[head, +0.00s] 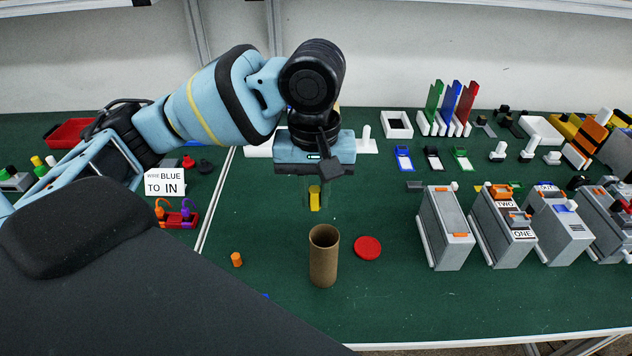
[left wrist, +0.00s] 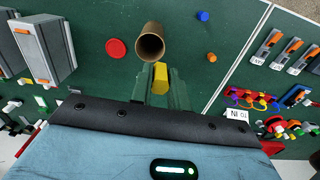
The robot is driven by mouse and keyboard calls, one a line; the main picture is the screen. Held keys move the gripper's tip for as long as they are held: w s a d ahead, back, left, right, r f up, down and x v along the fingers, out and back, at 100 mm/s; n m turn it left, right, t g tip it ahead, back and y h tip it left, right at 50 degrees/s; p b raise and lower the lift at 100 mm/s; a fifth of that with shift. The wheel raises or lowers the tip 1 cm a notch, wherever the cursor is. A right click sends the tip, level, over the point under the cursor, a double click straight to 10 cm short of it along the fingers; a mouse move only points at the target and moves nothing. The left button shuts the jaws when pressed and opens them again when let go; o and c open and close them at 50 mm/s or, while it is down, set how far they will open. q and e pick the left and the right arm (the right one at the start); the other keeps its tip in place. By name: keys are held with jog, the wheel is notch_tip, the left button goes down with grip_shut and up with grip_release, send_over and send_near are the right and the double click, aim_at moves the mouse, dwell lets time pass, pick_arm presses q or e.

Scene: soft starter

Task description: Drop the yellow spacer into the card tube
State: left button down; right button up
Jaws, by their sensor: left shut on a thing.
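The yellow spacer (head: 314,198) is held between the fingers of my left gripper (head: 315,194), which is shut on it. In the head view it hangs above and behind the card tube (head: 323,262). The brown card tube stands upright on the green table with its open top facing up. In the left wrist view the spacer (left wrist: 160,77) shows between the finger ends (left wrist: 160,86), with the open tube (left wrist: 150,42) just beyond it. The spacer is apart from the tube's mouth in the picture. My right gripper is in neither view.
A red disc (head: 368,248) lies right of the tube, and a small orange cylinder (head: 236,259) stands to its left. Grey boxes (head: 446,228) stand in a row at the right. A sign (head: 166,184) and a red tray (head: 180,218) are at the left. Table around the tube is mostly clear.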

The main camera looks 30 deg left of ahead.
aim_at(315, 189)
pick_arm(q)
notch_tip(315, 189, down, 3)
jog(key=shift+w+f, duration=0.1)
jog(key=shift+f, duration=0.75)
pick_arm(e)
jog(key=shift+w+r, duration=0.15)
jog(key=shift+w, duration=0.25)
pick_arm(q)
jog(key=c, duration=1.3)
grip_release()
jog(key=shift+o, duration=0.2)
jog(key=shift+r, duration=0.1)
notch_tip(315, 189, up, 8)
jog(key=shift+f, duration=0.2)
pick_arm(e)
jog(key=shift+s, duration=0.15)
